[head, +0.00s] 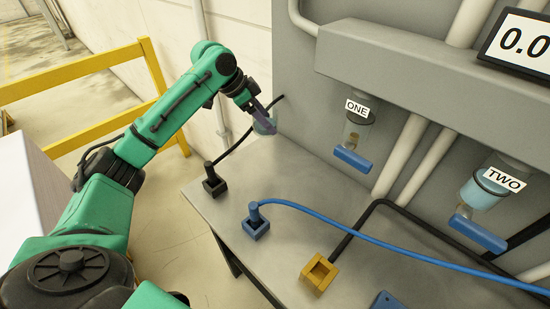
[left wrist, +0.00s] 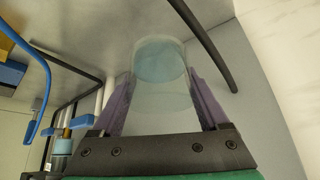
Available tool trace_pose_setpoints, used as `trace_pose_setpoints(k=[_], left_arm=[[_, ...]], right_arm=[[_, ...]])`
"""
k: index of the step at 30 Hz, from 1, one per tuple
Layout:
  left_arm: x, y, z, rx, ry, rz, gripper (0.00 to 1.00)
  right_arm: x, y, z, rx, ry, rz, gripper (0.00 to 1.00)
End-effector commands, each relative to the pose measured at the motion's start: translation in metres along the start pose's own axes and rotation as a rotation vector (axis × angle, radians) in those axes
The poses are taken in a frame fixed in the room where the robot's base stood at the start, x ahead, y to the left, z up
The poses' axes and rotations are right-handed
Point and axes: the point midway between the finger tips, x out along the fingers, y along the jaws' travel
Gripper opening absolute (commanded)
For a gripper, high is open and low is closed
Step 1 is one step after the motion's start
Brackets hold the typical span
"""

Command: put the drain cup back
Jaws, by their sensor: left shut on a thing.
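The drain cup (head: 265,125) is a clear, round cup with a pale blue tint, at the far left corner of the bench, close to the grey panel. My left gripper (head: 262,112) is shut on it, with a purple finger on each side. In the left wrist view the cup (left wrist: 160,88) sits between the two purple fingers (left wrist: 158,100), and a pale blue disc shows at its far end. I cannot tell whether the cup touches the bench. My right gripper is not in view.
Bowls labelled ONE (head: 352,133) and TWO (head: 482,190) with blue taps hang on the panel. A black socket (head: 214,187), a blue socket (head: 256,229) and a yellow socket (head: 319,273) stand on the grey bench (head: 310,190). Black and blue hoses cross it. A yellow rail (head: 70,77) stands at left.

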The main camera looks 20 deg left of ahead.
Motion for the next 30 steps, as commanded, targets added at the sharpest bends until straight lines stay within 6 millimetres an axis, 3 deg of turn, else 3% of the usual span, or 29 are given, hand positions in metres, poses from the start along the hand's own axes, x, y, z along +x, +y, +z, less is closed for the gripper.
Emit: trace_pose_setpoints(k=[4,9,18,24,25,26,27,30], left_arm=[[0.042,0.002,0.028,-0.004,-0.006,0.004,0.12],[0.08,0.002,0.052,-0.001,-0.002,0.002,0.12],[0.123,0.002,0.079,0.0,0.0,0.0,0.12],[0.127,0.002,0.082,0.002,0.0,-0.001,0.12],[0.127,0.002,0.082,0.001,-0.001,0.0,0.85],[0.127,0.002,0.082,0.001,-0.001,0.0,0.96],[0.127,0.002,0.082,0.001,-0.001,0.0,1.0],[0.127,0.002,0.081,0.001,0.0,0.0,1.0]], right_arm=[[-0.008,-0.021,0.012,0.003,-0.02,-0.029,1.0],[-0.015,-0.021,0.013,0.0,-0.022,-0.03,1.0],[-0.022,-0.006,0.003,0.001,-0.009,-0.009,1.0],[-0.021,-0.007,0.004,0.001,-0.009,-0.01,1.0],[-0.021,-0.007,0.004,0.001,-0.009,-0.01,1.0],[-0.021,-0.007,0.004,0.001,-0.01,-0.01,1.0],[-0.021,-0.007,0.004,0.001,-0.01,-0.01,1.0],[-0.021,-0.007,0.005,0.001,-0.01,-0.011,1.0]])
